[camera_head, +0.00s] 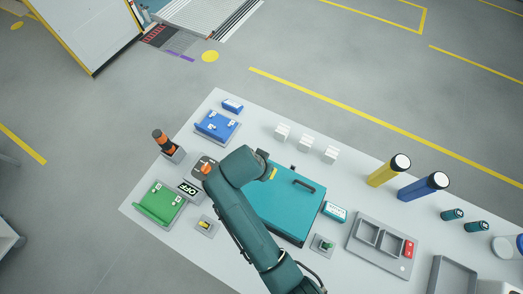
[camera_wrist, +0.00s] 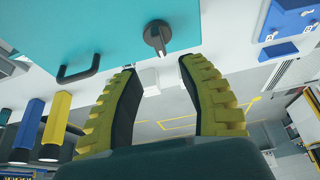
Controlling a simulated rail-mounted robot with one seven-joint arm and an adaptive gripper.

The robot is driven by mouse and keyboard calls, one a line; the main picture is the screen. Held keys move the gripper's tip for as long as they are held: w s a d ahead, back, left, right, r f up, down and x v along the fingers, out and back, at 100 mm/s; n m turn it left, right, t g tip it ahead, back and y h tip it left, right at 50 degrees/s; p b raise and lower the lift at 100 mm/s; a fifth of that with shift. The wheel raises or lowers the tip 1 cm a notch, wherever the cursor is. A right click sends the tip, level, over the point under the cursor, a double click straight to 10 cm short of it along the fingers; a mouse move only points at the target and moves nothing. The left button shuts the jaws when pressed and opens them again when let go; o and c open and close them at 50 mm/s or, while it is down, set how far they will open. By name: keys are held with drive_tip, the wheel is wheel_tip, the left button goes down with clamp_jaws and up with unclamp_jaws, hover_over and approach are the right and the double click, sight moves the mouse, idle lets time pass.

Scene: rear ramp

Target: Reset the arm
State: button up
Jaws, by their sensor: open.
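My gripper (camera_wrist: 158,66) is open, with its two yellow ribbed fingers apart and nothing between them. In the head view my teal arm reaches from the bottom edge up over the table. The gripper end is mostly hidden there behind the arm, with a bit of yellow showing (camera_head: 272,173). It is over or beside the teal case (camera_head: 290,208), which has a black handle. In the wrist view the teal panel (camera_wrist: 120,30) fills the upper part, with the handle (camera_wrist: 79,67) at left and a grey knob (camera_wrist: 157,36) just beyond the fingertips; contact is not visible.
The white table (camera_head: 258,112) holds a blue box (camera_head: 217,126), a green box (camera_head: 159,204), an orange-topped post (camera_head: 163,141), an OFF switch (camera_head: 189,188), white blocks (camera_head: 305,142), yellow (camera_head: 389,171) and blue (camera_head: 423,187) cylinders, and a grey tray (camera_head: 354,243). Open floor lies beyond.

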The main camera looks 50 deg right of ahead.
drive_tip(key=shift+v, duration=1.9)
